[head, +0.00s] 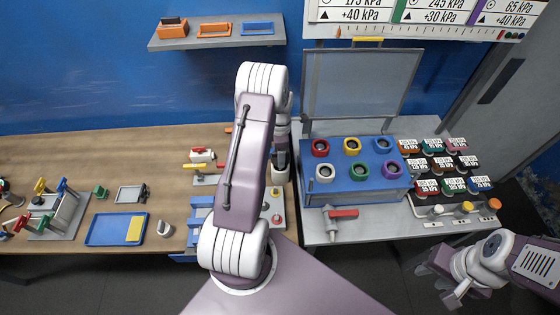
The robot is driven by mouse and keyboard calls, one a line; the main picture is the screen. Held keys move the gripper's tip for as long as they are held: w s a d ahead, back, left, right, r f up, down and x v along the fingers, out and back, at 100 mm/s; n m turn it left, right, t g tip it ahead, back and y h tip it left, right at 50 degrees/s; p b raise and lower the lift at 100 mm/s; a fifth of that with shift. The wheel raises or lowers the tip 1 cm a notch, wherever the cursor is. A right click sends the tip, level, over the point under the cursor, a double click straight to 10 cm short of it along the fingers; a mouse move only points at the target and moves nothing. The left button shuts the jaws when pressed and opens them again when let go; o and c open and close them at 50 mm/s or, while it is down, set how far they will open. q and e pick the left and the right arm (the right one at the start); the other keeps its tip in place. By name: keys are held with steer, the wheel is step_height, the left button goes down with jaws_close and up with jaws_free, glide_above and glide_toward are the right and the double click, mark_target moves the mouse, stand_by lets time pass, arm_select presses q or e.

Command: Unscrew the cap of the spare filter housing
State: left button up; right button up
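My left arm rises through the middle of the head view and bends down at its far end. Its wrist shows beside the big forearm link, above the right end of the wooden bench. The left gripper's fingers are mostly hidden behind the arm. A pale rounded body (280,172) shows just under that wrist; it may be the spare filter housing, but I cannot tell it or its cap for sure. My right gripper (437,283) is at the lower right, over the floor, with its fingers apart and nothing seen between them.
The wooden bench (75,155) holds a blue tray (105,229) and valve stands at left. A blue box with coloured ring ports (342,188) and an upright lid stands on the grey bench (385,238). Several labelled coloured blocks (445,165) sit right of it. A red-handled valve (341,213) lies in front.

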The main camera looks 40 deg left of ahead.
arm_select(q)
steer(key=shift+r+p, duration=0.7)
steer(key=shift+r, duration=0.45)
